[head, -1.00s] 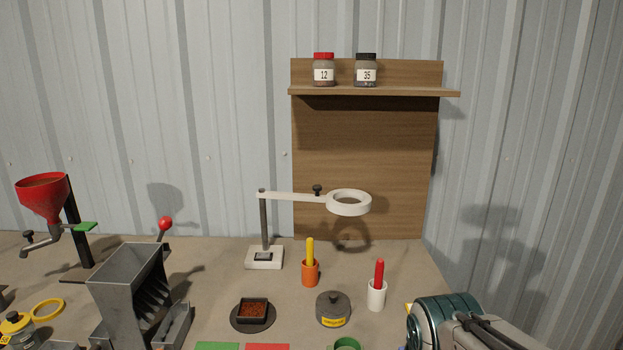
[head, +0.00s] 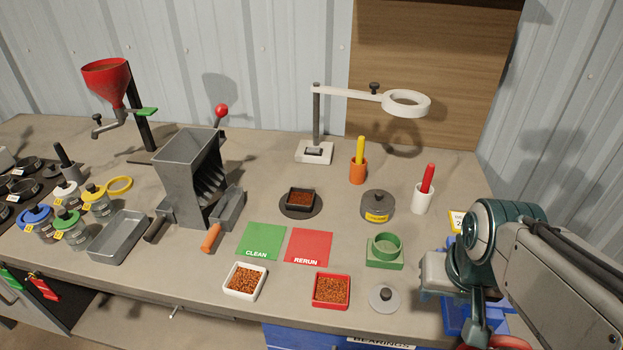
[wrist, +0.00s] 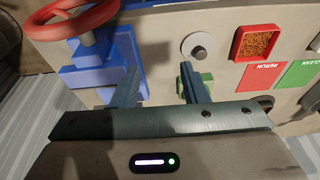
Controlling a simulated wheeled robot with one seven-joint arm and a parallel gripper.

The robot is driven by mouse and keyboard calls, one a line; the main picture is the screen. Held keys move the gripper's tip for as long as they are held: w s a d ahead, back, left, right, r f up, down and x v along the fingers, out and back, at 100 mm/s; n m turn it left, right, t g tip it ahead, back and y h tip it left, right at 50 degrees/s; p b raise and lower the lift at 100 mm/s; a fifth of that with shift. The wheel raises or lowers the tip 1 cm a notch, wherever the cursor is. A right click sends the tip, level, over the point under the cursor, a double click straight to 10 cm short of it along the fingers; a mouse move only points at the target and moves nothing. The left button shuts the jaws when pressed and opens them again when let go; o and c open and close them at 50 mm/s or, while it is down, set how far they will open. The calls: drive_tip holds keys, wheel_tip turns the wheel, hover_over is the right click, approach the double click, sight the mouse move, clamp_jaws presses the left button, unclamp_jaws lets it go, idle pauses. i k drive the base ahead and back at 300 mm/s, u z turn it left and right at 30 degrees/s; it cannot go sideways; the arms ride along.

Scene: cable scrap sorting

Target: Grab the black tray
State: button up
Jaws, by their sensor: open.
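The black tray (head: 301,197) is a small square dish of reddish-brown granules. It sits on a dark round pad (head: 300,212) in the middle of the bench, below the ring lamp, in the head view. My gripper shows in the wrist view (wrist: 163,82) with its two fingers apart and nothing between them. It is over the bench's right end, near the blue vise, well to the right of the black tray. In the head view the fingers are mostly hidden by my arm.
Green CLEAN (head: 261,241) and red RERUN (head: 309,245) mats lie in front of the tray. White (head: 245,294) and red (head: 331,304) granule trays stand near the front edge.

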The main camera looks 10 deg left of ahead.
sight(298, 200)
drive_tip(key=k, duration=0.5)
drive_tip(key=z, duration=3.1)
drive_tip(key=k, duration=1.95)
drive_tip(key=u, duration=2.05)
drive_tip(key=i, duration=0.5)
drive_tip(key=z, duration=0.1)
